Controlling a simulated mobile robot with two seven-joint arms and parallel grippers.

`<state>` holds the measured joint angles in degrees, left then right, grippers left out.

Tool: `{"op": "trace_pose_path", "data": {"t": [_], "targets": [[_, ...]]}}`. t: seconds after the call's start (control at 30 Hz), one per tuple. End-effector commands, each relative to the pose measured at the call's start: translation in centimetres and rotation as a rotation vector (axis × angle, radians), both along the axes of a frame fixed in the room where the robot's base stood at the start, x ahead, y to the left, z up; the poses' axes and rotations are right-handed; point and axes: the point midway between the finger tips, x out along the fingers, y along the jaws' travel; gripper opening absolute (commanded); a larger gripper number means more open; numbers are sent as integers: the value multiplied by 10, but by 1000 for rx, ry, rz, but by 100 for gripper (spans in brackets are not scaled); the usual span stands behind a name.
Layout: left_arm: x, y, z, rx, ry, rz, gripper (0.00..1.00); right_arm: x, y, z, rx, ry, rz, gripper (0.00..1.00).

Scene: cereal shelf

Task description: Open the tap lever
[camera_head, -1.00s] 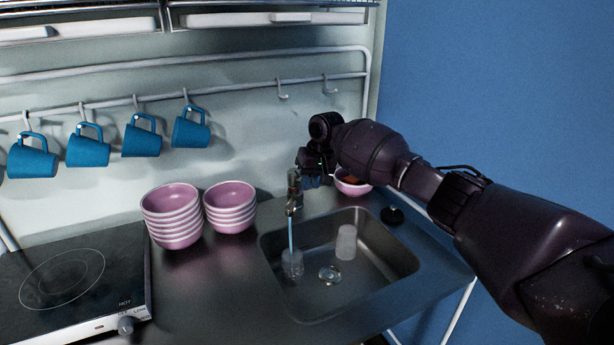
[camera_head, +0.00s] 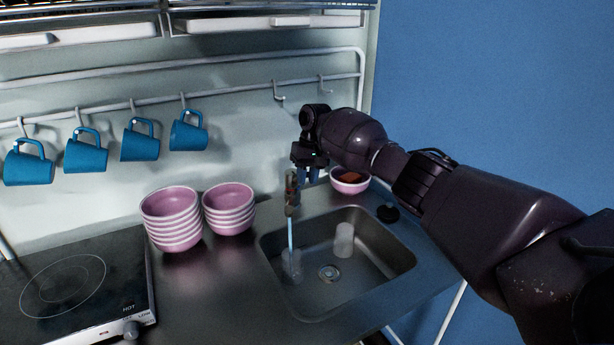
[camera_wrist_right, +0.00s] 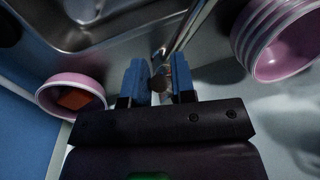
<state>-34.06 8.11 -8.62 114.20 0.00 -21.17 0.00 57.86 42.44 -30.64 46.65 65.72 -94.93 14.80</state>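The tap (camera_head: 291,190) stands at the back edge of the sink. A bluish stream of water (camera_head: 290,235) runs from it into the sink. My right gripper (camera_head: 308,172) is beside and just above the tap top. In the right wrist view its two blue fingers (camera_wrist_right: 160,82) are apart, with a small round metal part of the tap (camera_wrist_right: 160,80) between them. I cannot tell whether they touch it. The tap spout (camera_wrist_right: 190,30) runs away from the fingers there. The lever's exact position is hard to make out. My left gripper is not in view.
The sink (camera_head: 385,285) holds a clear glass (camera_head: 291,268) under the stream and a whitish cup (camera_head: 344,240). A pink bowl (camera_head: 350,188) with something brown inside stands behind it. Stacked pink bowls (camera_head: 172,220) stand left, near a hotplate (camera_head: 70,290). Blue mugs (camera_head: 140,143) hang above.

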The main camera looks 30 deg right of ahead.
Motion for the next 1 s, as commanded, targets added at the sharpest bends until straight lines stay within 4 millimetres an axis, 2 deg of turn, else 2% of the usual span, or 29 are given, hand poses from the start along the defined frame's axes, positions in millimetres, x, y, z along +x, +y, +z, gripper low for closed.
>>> {"op": "trace_pose_path", "data": {"t": [0.03,0.13,0.47,0.57,1.0], "targets": [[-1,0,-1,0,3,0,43,0,0,-2,0,2,-1,32],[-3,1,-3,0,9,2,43,0,0,-1,0,-1,0,46],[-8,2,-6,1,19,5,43,1,-1,5,0,-5,-1,46],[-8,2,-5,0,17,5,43,1,-3,14,0,-5,-1,46],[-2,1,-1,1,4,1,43,1,-14,87,-1,-5,-1,46]]}}
